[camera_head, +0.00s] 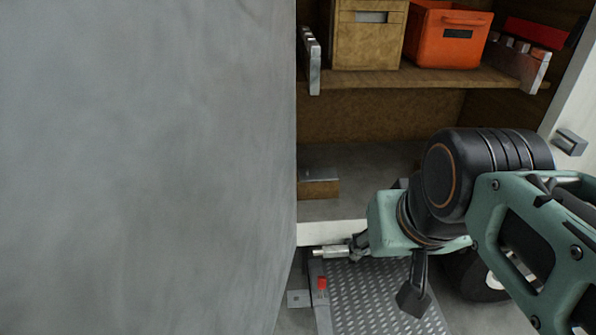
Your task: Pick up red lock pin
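The red lock pin (322,284) is small and stands out at the left edge of a grey treadplate ramp (375,300), low in the head view. My gripper (374,276) is above the ramp, to the right of the pin and apart from it in the picture. Its dark fingers look spread, one towards the left and one hanging down at the right. Nothing shows between them. The silver piece at the left finger is too small to make out clearly. My arm hides part of the ramp and the truck's floor edge.
A large grey wall (140,165) fills the left side. The truck's shelf (420,78) holds a tan crate (367,40) and an orange crate (446,45). A small wooden block (319,189) lies on the truck floor. A wheel (494,283) shows behind my arm.

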